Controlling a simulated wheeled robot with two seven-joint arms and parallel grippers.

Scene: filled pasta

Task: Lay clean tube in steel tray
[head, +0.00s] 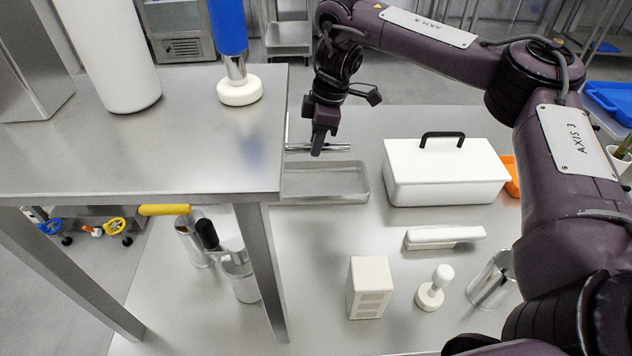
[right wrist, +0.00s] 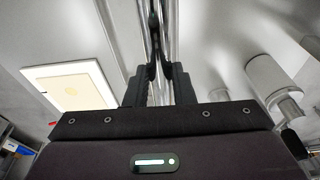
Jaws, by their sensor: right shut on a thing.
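My right gripper (head: 318,142) is shut on a shiny steel tube (head: 333,147), which lies across the fingers. In the right wrist view the tube (right wrist: 163,22) runs upward from between the fingertips (right wrist: 158,72). In the head view the tube is just above the back edge of the shallow steel tray (head: 362,196); its left part is hidden by the raised steel shelf. I cannot tell whether the tube touches the tray. The visible part of the tray is empty. My left gripper is not in view.
A white box with a black handle (head: 440,180) stands just right of the tray. The raised steel shelf (head: 140,150) overhangs the tray's left side. In front are a white stapler-like device (head: 443,237), a small white block (head: 369,288), a white stamp-like knob (head: 433,290) and a steel cup (head: 491,282).

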